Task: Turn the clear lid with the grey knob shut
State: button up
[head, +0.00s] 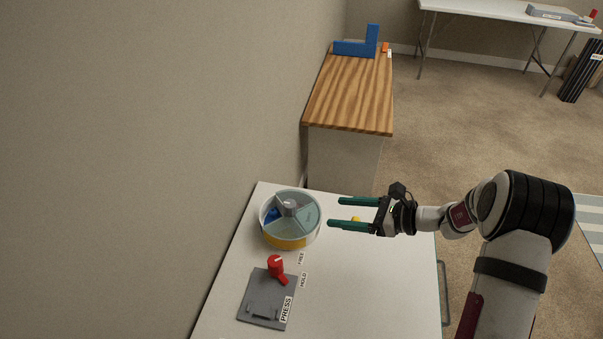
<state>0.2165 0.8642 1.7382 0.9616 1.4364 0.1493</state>
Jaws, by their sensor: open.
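The round container (288,242) stands on the white table, with a yellow band around its lower side. Its clear lid (303,217) lies over the top, and the grey knob (290,206) sits near the middle. Dividers show in it, and a blue patch (271,215) shows at the left. I cannot tell exactly how the lid is turned. My gripper (334,213) is to the right of the container, its two green fingers apart and pointing left toward it. Nothing shows between the fingers, and they appear clear of the lid.
A grey plate with a red lever (276,267) lies in front of the container, beside labels PRESS, HOLD and FREE. A small yellow thing (356,220) is partly hidden behind my gripper. The wall is close on the left. The table's right front (380,290) is clear.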

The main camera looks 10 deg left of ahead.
aim_at(295, 208)
jog(key=x, duration=1.6)
jog(key=shift+w+d+f, duration=0.15)
jog(key=shift+w+f, duration=0.05)
jog(key=shift+w, duration=0.2)
grip_shut()
jog(key=shift+s, duration=0.1)
